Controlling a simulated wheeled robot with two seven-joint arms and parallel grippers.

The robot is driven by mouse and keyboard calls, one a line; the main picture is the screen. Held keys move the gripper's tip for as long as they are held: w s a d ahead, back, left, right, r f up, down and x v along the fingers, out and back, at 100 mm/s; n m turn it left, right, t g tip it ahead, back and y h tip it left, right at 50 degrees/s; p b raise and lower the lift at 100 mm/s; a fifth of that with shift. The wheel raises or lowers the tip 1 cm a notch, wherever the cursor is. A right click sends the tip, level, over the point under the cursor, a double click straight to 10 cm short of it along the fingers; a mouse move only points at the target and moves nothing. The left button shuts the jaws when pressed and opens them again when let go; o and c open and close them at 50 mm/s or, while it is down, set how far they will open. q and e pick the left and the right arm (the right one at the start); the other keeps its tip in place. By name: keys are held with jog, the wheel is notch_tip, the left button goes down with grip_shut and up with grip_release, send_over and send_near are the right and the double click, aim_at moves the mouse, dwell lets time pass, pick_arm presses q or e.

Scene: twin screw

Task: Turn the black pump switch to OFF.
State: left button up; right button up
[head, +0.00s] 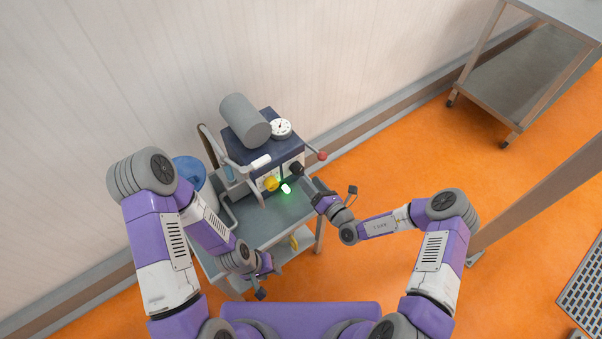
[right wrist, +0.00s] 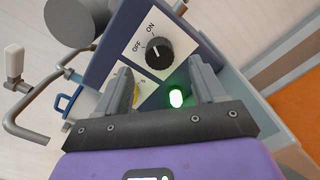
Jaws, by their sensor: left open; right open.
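The black pump switch (right wrist: 158,52) is a round knob on a white plate of the dark blue pump box, marked OFF and ON. A pale mark shows on the knob; I cannot tell for sure which label it points at. In the head view the switch (head: 296,168) is on the box's front, right of the yellow knob. My right gripper (right wrist: 163,80) is open and empty, its fingers spread before the panel and apart from the switch. It shows in the head view (head: 310,188) just right of the panel. My left gripper (head: 264,272) is open, low at the cart's front.
A green lamp (right wrist: 176,97) glows beside the yellow knob (head: 271,183). The box carries a grey cylinder (head: 245,121), a gauge (head: 281,128) and a red-ended lever (head: 321,155). A blue-lidded container (head: 188,170) stands left. The grey cart top (head: 262,222) is mostly clear.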

aim_at(300, 171)
jog(key=b+x, duration=0.1)
jog(key=x, duration=0.4)
jog(key=shift+a+f+b, duration=0.15)
jog(key=shift+b, duration=0.15)
jog(key=shift+w+a, duration=0.25)
jog(key=shift+w, duration=0.1)
jog(key=shift+c, duration=0.4)
jog(key=c, duration=1)
